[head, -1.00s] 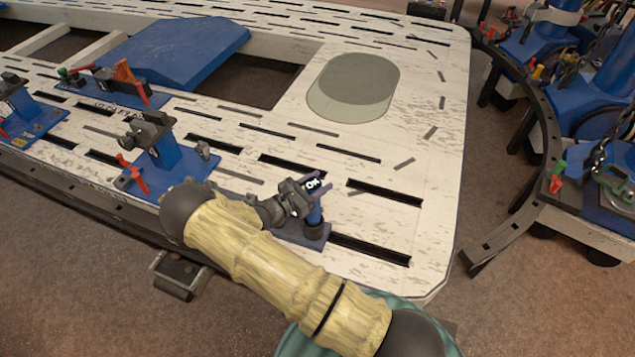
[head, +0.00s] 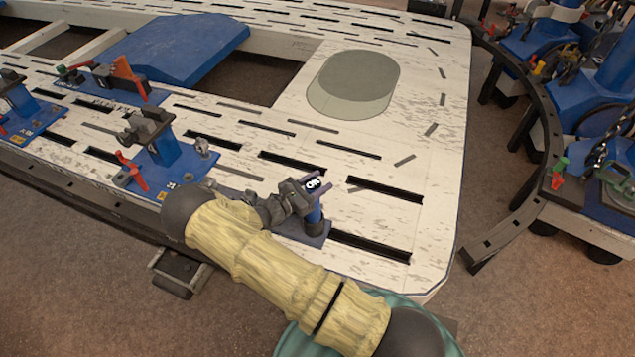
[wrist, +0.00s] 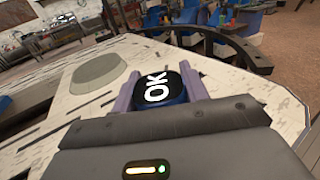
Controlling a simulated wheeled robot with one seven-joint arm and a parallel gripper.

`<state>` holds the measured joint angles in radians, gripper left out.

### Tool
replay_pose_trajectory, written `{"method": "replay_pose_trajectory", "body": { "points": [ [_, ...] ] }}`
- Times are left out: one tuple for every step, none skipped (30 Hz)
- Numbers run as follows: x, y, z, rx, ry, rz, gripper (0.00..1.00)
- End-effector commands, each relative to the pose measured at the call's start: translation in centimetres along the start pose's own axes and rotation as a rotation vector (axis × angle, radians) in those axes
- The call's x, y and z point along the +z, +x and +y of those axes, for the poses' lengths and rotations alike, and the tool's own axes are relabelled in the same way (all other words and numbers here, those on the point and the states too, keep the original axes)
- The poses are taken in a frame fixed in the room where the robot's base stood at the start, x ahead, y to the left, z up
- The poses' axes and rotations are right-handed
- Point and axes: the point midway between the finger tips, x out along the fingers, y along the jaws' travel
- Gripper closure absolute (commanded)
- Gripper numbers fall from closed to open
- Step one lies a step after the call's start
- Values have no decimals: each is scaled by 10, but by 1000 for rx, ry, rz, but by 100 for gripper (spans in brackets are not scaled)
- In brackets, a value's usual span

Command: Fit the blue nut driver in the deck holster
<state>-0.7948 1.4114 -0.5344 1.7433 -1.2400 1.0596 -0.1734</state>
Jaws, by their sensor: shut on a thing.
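The blue nut driver (head: 314,213) is upright, with a dark end cap marked "OK" that faces up in the wrist view (wrist: 157,88). My gripper (head: 314,188) is shut on its upper end, with a purple finger on each side. The deck holster (head: 307,238), a blue base plate with a dark socket, stands on the pale deck directly below the driver. The driver's lower end meets or overlaps the dark socket in the head view. I cannot tell how deep it sits. The wrist view hides the holster behind the driver and my gripper.
Blue clamp stands with red handles (head: 165,150) rise from the slotted deck (head: 430,150) to the left. A grey oval patch (head: 355,80) lies flat behind. The deck to the right of the holster is clear up to its edge. A curved dark rail (head: 535,190) lies beyond.

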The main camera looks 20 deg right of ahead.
Motion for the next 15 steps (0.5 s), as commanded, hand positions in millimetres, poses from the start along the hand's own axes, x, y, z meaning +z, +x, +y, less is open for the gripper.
{"method": "replay_pose_trajectory", "body": {
  "points": [
    [0,0,0,0,1,-3,100],
    [0,0,0,0,1,-3,100],
    [-1,0,0,0,2,-3,100],
    [-2,0,0,0,2,-3,100],
    [-2,0,0,0,2,-3,100],
    [-3,0,0,0,2,-3,100],
    [-4,0,0,0,2,-3,100],
    [-4,0,0,0,2,-3,100],
    [-5,0,0,0,2,-3,100],
    [-5,0,0,0,2,-3,100],
    [-6,0,0,0,2,-3,100],
    [-6,0,0,0,2,-3,100],
    [-7,0,0,0,2,-3,100],
    [-8,0,0,0,2,-3,100],
    [-8,0,0,0,2,-3,100]
  ]
}}
